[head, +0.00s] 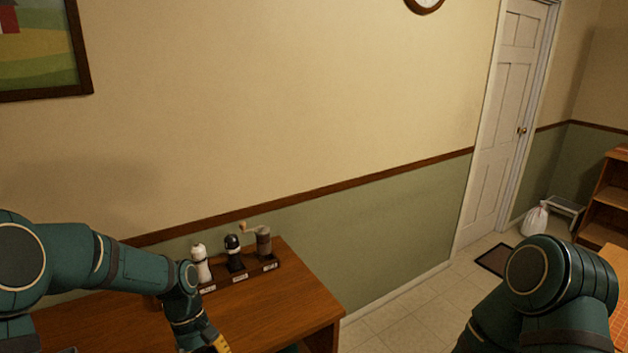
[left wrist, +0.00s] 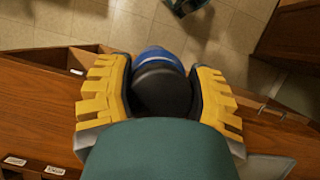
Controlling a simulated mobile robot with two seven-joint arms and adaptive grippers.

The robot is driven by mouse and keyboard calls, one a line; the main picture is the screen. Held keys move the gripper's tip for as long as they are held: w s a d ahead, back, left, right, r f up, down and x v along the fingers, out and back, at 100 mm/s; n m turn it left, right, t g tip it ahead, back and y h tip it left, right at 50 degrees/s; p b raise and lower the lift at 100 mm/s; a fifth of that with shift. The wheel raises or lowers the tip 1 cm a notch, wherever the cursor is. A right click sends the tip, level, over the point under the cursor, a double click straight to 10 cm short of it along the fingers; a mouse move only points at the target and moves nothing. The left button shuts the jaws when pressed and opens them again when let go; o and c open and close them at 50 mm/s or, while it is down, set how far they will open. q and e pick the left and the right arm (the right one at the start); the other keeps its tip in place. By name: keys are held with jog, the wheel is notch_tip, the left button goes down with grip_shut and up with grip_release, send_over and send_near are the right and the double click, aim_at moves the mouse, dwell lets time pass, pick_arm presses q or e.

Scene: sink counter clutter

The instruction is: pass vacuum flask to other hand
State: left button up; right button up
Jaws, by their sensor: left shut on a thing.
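The vacuum flask (left wrist: 161,90), blue with a dark grey round top, sits between the two yellow fingers of my left gripper (left wrist: 160,78) in the left wrist view. The fingers are shut on it from both sides. The flask is seen end-on, so its lower body is hidden. In the head view my left gripper (head: 218,345) only just shows at the bottom edge, and the flask cannot be made out there. My right arm is at the bottom right of the head view, but its gripper is out of the picture.
A wooden counter (head: 290,300) carries a rack with a white mill (head: 201,262), a dark mill (head: 234,255) and a hand grinder (head: 264,243) near the wall. Open tiled floor (head: 400,310) lies right of the counter. A wooden shelf (head: 607,200) stands far right.

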pick_arm(q)
jog(key=d+f+m, duration=0.1)
jog(key=m, duration=0.1)
jog(key=s+d+f+m+g+y, duration=0.1)
jog(key=m, duration=0.1)
jog(key=shift+f, duration=0.2)
jog(key=d+f+m+y, duration=0.1)
jog(key=m, duration=0.1)
jog(key=s+f+m+y, duration=0.1)
jog(key=m, duration=0.1)
jog(key=shift+s+d+f, duration=0.1)
jog(key=shift+d+f, duration=0.05)
jog(key=shift+d, duration=0.25)
notch_tip(320, 180, down, 5)
jog(key=b, duration=0.5)
jog(key=shift+f, duration=0.1)
